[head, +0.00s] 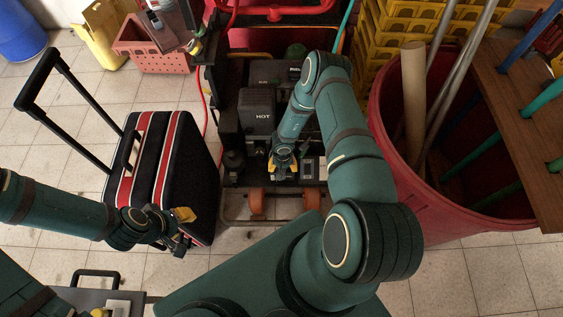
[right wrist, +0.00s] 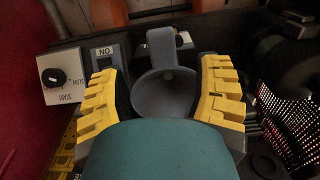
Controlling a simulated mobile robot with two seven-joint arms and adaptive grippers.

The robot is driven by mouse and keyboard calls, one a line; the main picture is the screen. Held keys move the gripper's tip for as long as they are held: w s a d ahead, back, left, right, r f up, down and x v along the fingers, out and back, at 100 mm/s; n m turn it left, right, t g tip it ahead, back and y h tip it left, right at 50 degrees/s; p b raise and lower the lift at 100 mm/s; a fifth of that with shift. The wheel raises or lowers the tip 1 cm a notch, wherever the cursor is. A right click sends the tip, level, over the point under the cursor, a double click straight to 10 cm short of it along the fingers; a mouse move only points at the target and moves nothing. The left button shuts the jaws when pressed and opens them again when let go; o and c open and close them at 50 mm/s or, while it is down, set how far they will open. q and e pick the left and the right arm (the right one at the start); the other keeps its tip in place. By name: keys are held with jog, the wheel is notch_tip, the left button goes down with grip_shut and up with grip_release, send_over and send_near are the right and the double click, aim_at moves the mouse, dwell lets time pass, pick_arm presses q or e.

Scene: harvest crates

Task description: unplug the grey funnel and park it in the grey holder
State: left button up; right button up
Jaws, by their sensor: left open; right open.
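The grey funnel (right wrist: 166,92) shows in the right wrist view, its wide mouth facing the camera and a grey upright tab (right wrist: 160,48) behind its rim. My right gripper (right wrist: 167,95) is open, with one yellow finger on each side of the funnel and gaps visible between. Its lower part is hidden by my green gripper body. In the head view my right gripper (head: 284,163) is over the front of the dark machine and hides the funnel. My left gripper (head: 184,228) is open and empty, beside the suitcase. I cannot pick out the grey holder with certainty.
A white knob box (right wrist: 62,78) and a panel marked NO (right wrist: 104,53) stand left of the funnel. A block marked HOT (head: 262,116) is behind my right gripper. A striped suitcase (head: 160,165) stands left, a red bin (head: 440,215) right.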

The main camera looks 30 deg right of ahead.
jog(key=f, duration=0.3)
jog(key=f+b, duration=0.1)
jog(key=f, duration=0.1)
jog(key=shift+s+a+f, duration=0.15)
jog(key=shift+a, duration=0.2)
grip_shut()
